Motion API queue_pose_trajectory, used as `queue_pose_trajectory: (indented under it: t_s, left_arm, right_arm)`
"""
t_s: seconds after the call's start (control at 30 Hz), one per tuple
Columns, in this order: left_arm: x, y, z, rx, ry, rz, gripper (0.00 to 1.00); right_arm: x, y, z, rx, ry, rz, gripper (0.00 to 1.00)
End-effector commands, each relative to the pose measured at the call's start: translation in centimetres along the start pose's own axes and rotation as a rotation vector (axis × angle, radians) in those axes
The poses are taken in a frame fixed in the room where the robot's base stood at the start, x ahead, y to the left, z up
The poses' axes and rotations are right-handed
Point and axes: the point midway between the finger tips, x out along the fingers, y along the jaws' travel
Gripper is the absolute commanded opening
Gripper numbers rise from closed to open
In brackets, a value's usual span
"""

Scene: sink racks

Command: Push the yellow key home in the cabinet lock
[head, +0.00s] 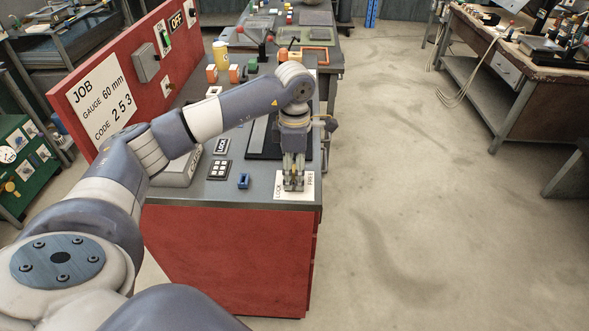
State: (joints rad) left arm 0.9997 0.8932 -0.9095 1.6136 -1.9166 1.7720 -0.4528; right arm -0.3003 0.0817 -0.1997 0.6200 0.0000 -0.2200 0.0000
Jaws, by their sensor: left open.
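My left gripper (293,186) points down over a white plate (309,183) at the near right corner of the grey bench top. The plate carries black lettering, with "LOCK" on its left side. The gripper is open, its fingertips close above or at the plate. I cannot tell whether they touch it. The fingers cover the middle of the plate, so the lock itself is hidden. I cannot make out the yellow key; it may be behind the fingers or too small to see. My right gripper is not in view.
A small blue block (243,181) and a white button pad (219,169) lie left of the plate. A red panel (130,75) stands along the bench's left edge. Orange and white blocks and a yellow cup (221,54) stand farther back. Open floor (420,200) lies to the right.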

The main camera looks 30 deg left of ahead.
Motion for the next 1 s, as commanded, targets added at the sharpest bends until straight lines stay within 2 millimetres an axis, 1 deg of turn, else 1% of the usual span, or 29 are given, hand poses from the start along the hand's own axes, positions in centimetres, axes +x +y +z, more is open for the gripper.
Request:
queue_pose_trajectory:
  t_s: [0.07, 0.17, 0.27, 0.5, 0.63, 0.8, 1.0]
  left_arm:
    - [-0.2, 0.0, 0.0, 0.000, 0.000, 0.001, 0.53]
    - [-1.1, 0.1, 0.1, 0.000, -0.003, 0.003, 0.53]
    - [-2.8, 0.1, 0.1, 0.001, -0.004, 0.004, 0.53]
    - [-8.1, 0.1, 0.1, 0.000, -0.004, 0.004, 0.53]
    - [-10.2, 0.1, 0.0, 0.000, -0.002, 0.002, 0.53]
    - [-11.7, 0.0, 0.0, 0.000, -0.001, 0.001, 0.53]
    - [-12.0, 0.0, 0.0, 0.000, 0.000, 0.000, 0.53]
  right_arm:
    - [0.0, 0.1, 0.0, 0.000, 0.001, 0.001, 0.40]
    - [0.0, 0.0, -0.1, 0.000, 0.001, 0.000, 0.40]
    - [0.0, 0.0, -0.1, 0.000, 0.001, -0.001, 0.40]
    - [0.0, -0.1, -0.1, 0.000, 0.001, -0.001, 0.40]
    - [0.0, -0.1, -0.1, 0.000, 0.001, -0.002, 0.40]
    - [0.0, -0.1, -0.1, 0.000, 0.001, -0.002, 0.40]
    - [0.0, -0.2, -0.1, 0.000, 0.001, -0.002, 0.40]
